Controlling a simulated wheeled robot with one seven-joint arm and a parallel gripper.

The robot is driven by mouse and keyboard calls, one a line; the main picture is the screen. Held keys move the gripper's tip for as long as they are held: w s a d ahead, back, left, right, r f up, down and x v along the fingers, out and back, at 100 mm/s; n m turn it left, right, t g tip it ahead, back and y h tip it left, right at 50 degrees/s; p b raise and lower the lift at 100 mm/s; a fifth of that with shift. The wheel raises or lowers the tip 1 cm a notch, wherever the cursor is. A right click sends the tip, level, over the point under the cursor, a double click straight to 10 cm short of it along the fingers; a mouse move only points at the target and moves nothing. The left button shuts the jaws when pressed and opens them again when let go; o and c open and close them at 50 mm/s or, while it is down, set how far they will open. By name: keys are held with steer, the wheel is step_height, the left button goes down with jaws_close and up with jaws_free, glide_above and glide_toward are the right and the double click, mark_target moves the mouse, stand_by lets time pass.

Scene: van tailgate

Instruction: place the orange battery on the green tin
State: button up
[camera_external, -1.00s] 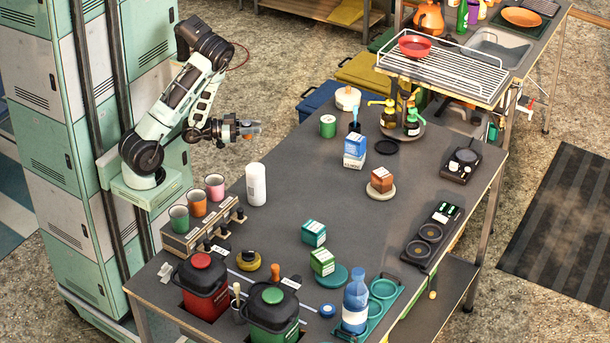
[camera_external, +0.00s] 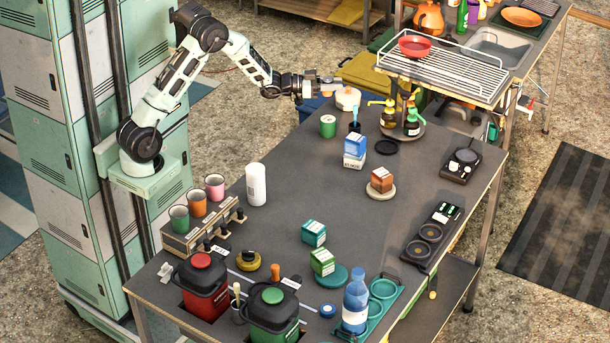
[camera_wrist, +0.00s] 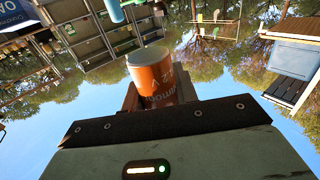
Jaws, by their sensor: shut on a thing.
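My gripper (camera_external: 326,86) is shut on the orange battery (camera_wrist: 152,80) and holds it in the air. In the wrist view the battery is an orange cylinder with a pale grey end and white lettering, gripped between the jaws. In the external view it is too small to make out clearly. The tin cannot be made out in the wrist view.
A white round pot (camera_external: 347,99) stands close behind the tin. A dark cup with a blue-handled tool (camera_external: 354,127) and stacked blue and white boxes (camera_external: 354,150) are to its right. Pump bottles (camera_external: 389,117) stand further right. The table left of the tin is clear.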

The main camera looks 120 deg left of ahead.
step_height(320, 180, down, 10)
steer(key=shift+w+a+r, duration=0.1)
steer(key=shift+w+r, duration=0.05)
steer(key=shift+r, duration=0.1)
steer(key=shift+f, duration=0.1)
steer(key=o, duration=1.1)
steer(key=shift+c, duration=0.2)
steer(key=shift+r, duration=0.25)
steer(key=v, duration=0.7)
steer(key=shift+b, duration=0.35)
